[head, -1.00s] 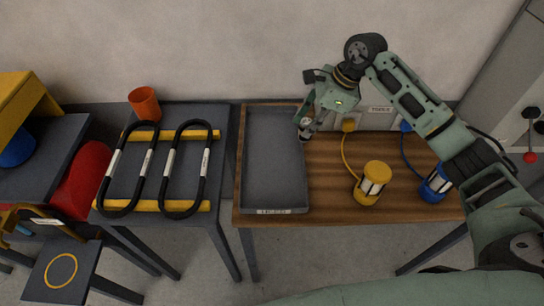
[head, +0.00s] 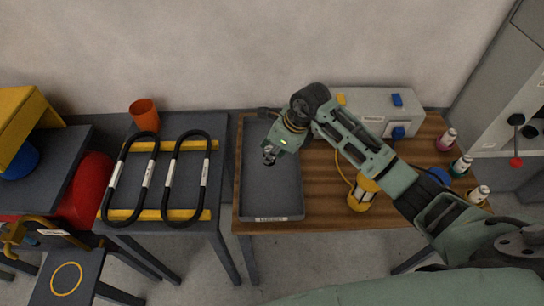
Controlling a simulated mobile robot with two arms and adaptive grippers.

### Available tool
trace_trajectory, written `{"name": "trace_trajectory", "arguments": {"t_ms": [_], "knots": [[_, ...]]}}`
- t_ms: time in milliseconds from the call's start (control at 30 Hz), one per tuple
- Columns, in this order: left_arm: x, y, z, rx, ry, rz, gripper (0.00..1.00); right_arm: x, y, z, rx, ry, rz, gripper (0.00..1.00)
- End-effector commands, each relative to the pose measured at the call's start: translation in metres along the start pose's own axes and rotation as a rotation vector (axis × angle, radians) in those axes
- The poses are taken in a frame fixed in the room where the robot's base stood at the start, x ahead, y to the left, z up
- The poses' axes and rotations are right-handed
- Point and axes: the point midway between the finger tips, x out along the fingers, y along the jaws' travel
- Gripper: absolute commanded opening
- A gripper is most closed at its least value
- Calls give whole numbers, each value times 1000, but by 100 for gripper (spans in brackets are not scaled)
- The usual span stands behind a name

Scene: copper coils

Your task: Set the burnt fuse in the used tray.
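The grey used tray (head: 287,190) lies on the left part of the wooden table, with a label on its front edge that is too small to read. My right gripper (head: 269,155) reaches in from the right and hangs over the back half of the tray, pointing down. A small pale piece with dark parts shows between its fingertips; it appears to be the burnt fuse, mostly hidden by the fingers. The rest of the tray floor that I can see is empty. My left gripper is not in view.
A grey box (head: 378,106) with blue and yellow blocks stands at the table's back. A yellow lantern (head: 361,195) is under my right arm. Several small coloured-base cylinders (head: 462,166) stand at the right. A side table (head: 224,142) holds two black coils (head: 112,183) and an orange cup (head: 144,115).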

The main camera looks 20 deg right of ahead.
Motion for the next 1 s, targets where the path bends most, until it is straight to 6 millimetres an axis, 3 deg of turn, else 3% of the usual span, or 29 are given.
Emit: {"name": "trace_trajectory", "arguments": {"t_ms": [300, 633, 667, 867, 1000], "knots": [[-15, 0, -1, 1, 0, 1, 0, 35, 1, -15, 1, 2, 2, 0], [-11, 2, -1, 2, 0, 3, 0, 39, 0, -17, -1, 2, 0, 0], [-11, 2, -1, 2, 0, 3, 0, 39, 0, -17, -1, 2, 0, 24], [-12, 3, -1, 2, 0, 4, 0, 38, 0, -16, 0, 2, 1, 42], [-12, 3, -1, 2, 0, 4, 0, 38, 0, -16, 0, 2, 1, 43]]}}
